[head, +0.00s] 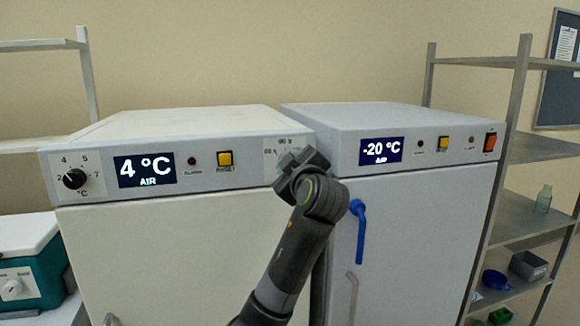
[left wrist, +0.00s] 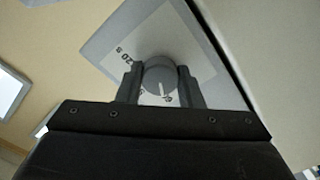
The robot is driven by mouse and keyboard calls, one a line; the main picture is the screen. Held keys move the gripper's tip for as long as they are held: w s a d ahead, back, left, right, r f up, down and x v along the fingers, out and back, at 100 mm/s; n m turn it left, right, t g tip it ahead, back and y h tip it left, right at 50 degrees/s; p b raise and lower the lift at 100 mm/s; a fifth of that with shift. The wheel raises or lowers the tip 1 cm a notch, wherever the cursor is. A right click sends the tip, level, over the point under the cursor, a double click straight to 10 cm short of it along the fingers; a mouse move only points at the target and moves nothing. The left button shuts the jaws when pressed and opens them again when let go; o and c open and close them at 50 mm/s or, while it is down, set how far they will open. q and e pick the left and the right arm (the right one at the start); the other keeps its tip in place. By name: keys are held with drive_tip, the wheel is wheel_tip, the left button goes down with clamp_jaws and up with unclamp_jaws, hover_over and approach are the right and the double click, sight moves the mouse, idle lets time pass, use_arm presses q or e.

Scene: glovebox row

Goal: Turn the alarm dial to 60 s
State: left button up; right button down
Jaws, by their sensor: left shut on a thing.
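The alarm dial (left wrist: 160,76) is a round grey knob on a pale label plate, seen close up in the left wrist view. Its white pointer line points down in that picture, towards small markings that I cannot read for sure. A "20 s" mark shows up and to the left of the knob. My left gripper (left wrist: 161,88) has a finger on each side of the knob and is shut on it. In the head view my left gripper (head: 301,170) is at the right end of the 4 °C cabinet's panel and hides most of the dial. My right gripper is not in view.
The 4 °C cabinet (head: 150,240) has a black temperature knob (head: 74,179) and a yellow button (head: 225,159). Close on its right stands the -20 °C cabinet (head: 430,220) with a blue handle (head: 358,230). A metal shelf rack (head: 515,150) stands at the right.

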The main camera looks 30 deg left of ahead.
use_arm(q)
drive_tip(key=shift+r, duration=0.1)
drive_tip(key=o, duration=1)
drive_tip(key=shift+c, duration=0.2)
drive_tip(key=b+v, duration=0.5)
drive_tip(key=v, duration=1.2)
drive_tip(key=shift+s, duration=0.15)
